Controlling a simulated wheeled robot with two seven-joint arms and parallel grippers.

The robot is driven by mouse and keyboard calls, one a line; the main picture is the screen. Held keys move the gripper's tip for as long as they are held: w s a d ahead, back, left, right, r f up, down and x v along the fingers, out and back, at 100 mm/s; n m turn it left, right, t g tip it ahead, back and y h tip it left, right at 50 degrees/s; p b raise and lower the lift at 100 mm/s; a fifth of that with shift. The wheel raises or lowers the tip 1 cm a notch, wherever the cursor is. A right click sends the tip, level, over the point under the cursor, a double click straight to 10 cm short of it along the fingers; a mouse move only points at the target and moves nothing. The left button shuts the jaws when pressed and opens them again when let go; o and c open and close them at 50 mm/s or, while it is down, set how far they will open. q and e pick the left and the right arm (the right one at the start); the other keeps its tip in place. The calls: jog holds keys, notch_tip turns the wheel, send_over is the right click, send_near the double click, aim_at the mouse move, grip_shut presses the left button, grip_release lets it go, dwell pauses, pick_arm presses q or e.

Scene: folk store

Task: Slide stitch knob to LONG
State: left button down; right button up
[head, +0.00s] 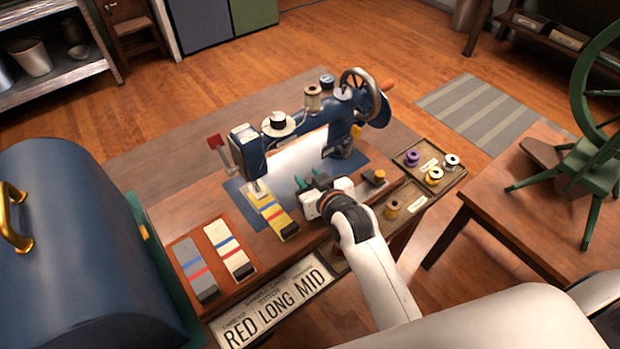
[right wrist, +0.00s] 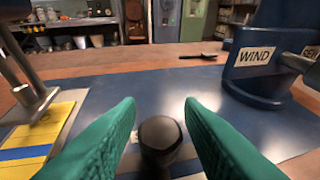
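The blue sewing machine (head: 300,125) stands on a wooden table, its head on the left and handwheel on the right. My right gripper (head: 308,184) reaches over the blue bed plate from the front. In the right wrist view its two green fingers (right wrist: 160,125) are apart. A dark round knob (right wrist: 160,135) shows low between them, with a visible gap on each side. I cannot read a stitch scale beside this knob. The card (head: 275,306) at the table's front edge reads RED LONG MID. My left gripper is not in view.
Striped fabric cards (head: 230,250) lie at the front left. A yellow striped swatch (head: 270,212) lies under the needle. A tray of spools (head: 425,175) stands right. A blue domed case (head: 75,235) fills the left. The WIND label (right wrist: 254,56) is on the machine's base.

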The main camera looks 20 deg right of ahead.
grip_shut()
jog(key=d+p, duration=0.1)
jog(key=w+d, duration=0.1)
jog(key=d, duration=0.1)
jog(key=shift+r+p, duration=0.1)
jog(key=shift+p, duration=0.25)
jog(key=shift+o, duration=0.7)
grip_release()
jog(key=shift+d, duration=0.1)
jog(key=shift+o, duration=0.5)
jog(key=shift+w+d, duration=0.1)
